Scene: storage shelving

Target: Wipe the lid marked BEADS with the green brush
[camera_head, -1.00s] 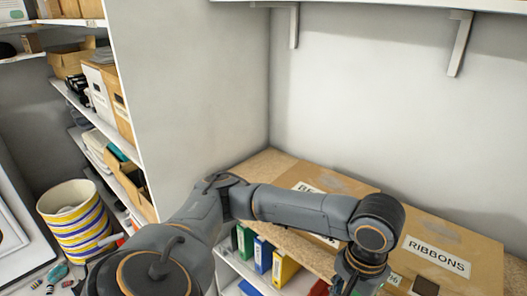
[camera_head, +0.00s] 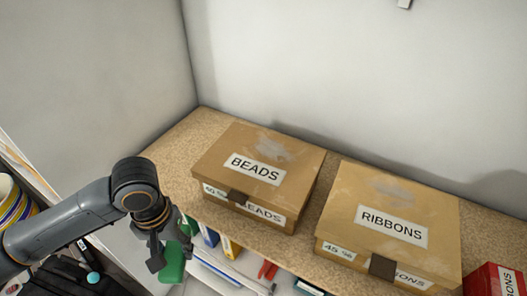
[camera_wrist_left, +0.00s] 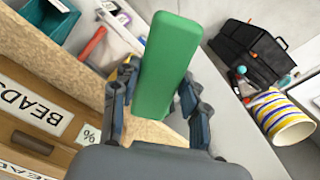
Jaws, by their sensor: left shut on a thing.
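The cardboard box marked BEADS (camera_head: 262,160) stands on the shelf, its lid on, with a greyish smudge (camera_head: 285,146) behind the label. Its label side also shows at the left of the left wrist view (camera_wrist_left: 30,105). My left gripper (camera_head: 165,258) is left of the box, in front of the shelf edge. It is shut on the green brush (camera_head: 173,264); the brush's green block (camera_wrist_left: 168,65) fills the middle of the left wrist view between the fingers. The brush is apart from the lid. Its bristles cannot be made out. My right gripper is not in view.
A box marked RIBBONS (camera_head: 392,222) stands to the right of BEADS, with a red box (camera_head: 492,281) at the far right. Binders (camera_head: 228,247) stand on the lower shelf. A striped bin (camera_wrist_left: 284,117) and a black bag (camera_wrist_left: 247,52) show in the left wrist view. Bare shelf (camera_head: 180,152) lies left of BEADS.

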